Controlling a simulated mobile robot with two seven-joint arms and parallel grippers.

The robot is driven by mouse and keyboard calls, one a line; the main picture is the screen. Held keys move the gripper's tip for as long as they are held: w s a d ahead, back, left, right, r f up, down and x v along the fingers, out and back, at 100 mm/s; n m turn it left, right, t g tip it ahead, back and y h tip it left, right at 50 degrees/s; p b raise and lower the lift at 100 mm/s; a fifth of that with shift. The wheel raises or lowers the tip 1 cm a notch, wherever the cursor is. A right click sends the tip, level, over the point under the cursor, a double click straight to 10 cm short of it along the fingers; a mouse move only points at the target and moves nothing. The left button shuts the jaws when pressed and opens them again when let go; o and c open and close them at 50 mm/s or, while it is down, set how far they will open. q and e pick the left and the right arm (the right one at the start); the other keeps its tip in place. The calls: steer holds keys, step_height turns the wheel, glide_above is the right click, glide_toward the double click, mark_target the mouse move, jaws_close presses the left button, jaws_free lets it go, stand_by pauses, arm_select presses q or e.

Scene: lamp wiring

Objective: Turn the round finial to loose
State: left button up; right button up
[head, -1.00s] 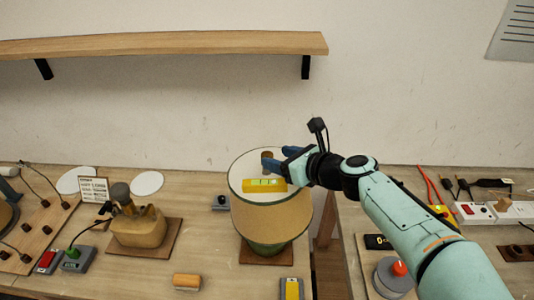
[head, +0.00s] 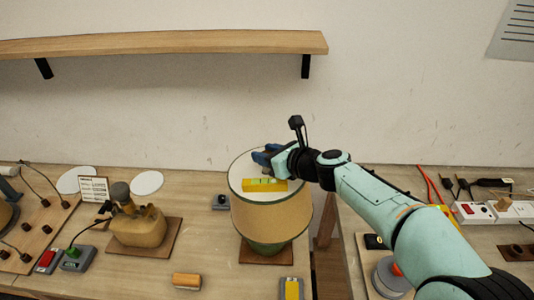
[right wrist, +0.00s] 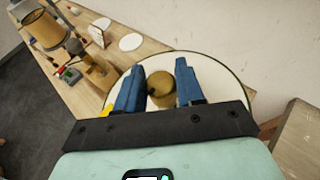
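The round finial (right wrist: 161,88) is a brass-coloured knob on top of the lamp. In the right wrist view it stands between the two blue fingers of my right gripper (right wrist: 161,80). In the head view my right gripper (head: 264,155) reaches over the lampshade (head: 272,214) from the right and hides the finial. The shade is tan with a pale round top, on a green lamp base (head: 265,248). My left gripper is not in view.
A yellow level (head: 265,185) lies on the shade top, close in front of my right gripper. A tan lamp body (head: 137,226) stands on a brown board to the left. A wooden shelf (head: 160,43) is on the wall. A power strip (head: 480,212) lies at the right.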

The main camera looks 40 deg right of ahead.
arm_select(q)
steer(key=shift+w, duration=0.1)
arm_select(e)
steer(key=n+y+p, duration=0.1)
steer(key=n+y, duration=0.2)
steer(key=shift+g+y, duration=0.3)
steer(key=shift+g, duration=0.1)
steer(key=n+g+y, duration=0.1)
steer(key=n+y, duration=0.1)
steer(key=n, duration=0.1)
steer(key=shift+g+y+p, duration=0.3)
steer(key=shift+y, duration=0.1)
steer(key=n+g+y, duration=0.4)
steer(key=n, duration=0.1)
steer(key=shift+f+g, duration=0.1)
steer(key=shift+g, duration=0.3)
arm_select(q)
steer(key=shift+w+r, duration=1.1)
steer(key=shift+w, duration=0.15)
arm_select(e)
steer(key=n+g+y, duration=0.2)
steer(key=n+g, duration=0.3)
steer(key=o, duration=1)
steer(key=shift+c, duration=0.2)
